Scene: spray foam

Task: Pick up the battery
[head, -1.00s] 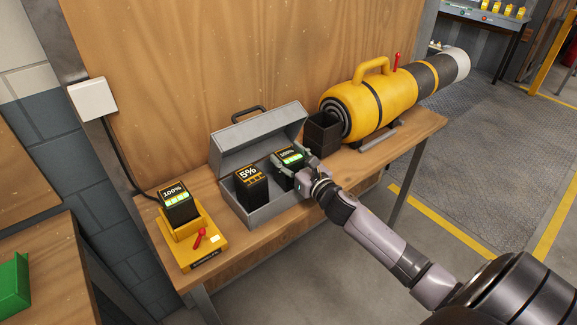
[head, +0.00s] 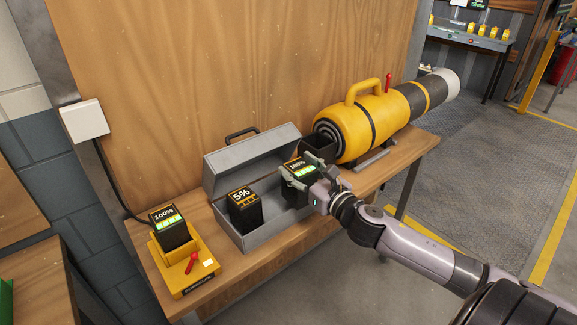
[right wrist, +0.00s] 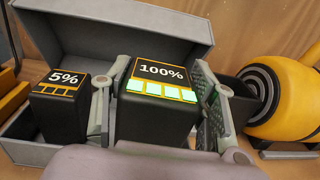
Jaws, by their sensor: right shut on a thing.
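A black battery with a 100% label (head: 297,176) is in my right gripper (head: 306,172), at the right end of the grey metal case (head: 262,236). In the right wrist view the two fingers are on either side of this battery (right wrist: 158,92), which stands upright. Whether its base is clear of the case is hidden. A second battery, marked 5% (head: 243,210), stands in the left part of the case. A third, marked 100% (head: 172,228), sits in the yellow charger (head: 190,264). My left gripper is out of view.
A yellow and black cylindrical machine (head: 374,124) with a handle lies on the wooden bench (head: 408,152). An open black box (head: 318,147) is at its near end. The case lid (head: 250,160) stands open behind the batteries.

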